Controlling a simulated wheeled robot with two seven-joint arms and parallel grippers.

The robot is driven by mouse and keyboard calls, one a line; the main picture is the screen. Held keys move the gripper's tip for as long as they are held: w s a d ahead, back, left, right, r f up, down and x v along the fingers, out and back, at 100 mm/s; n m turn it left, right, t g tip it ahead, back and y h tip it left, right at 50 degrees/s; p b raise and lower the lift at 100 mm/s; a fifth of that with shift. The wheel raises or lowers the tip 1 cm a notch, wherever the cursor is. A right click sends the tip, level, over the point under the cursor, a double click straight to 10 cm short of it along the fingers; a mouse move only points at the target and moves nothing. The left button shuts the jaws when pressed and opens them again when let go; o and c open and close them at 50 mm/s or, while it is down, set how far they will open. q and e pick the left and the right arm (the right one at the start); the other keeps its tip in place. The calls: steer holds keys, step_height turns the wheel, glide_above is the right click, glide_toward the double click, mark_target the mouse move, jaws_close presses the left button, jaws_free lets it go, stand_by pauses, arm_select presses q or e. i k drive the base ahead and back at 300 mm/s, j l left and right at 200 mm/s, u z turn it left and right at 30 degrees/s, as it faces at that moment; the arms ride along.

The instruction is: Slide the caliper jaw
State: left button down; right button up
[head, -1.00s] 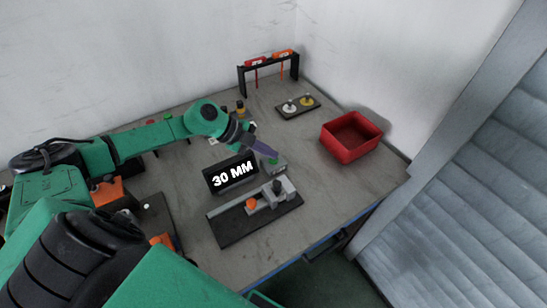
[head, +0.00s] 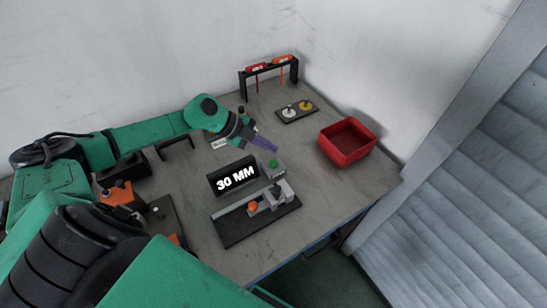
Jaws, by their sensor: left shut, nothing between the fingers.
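The caliper (head: 232,228) lies on the bench on a dark base plate. Its grey jaw block (head: 280,191) stands toward the right end, and an orange knob (head: 253,206) sits left of it on the slide. A black display (head: 233,176) behind the caliper reads "30 MM". A small grey box with a green button (head: 272,163) stands beside the display. My left gripper (head: 271,147) is shut and empty, with its purple fingers above and just behind the green button, apart from the caliper. My right gripper is not in view.
A red bin (head: 347,155) stands at the right. A small plate with two round pieces (head: 283,118) and a black rack with red and orange tools (head: 242,80) are at the back. Orange and black fixtures (head: 120,198) crowd the left. The bench's right front is clear.

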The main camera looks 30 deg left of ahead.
mark_target(255, 207)
steer(key=k+l, duration=0.45)
steer(key=k, duration=0.15)
steer(key=k+l, duration=0.45)
steer(key=k, duration=0.15)
steer(key=k+l, duration=0.45)
steer(key=k, duration=0.15)
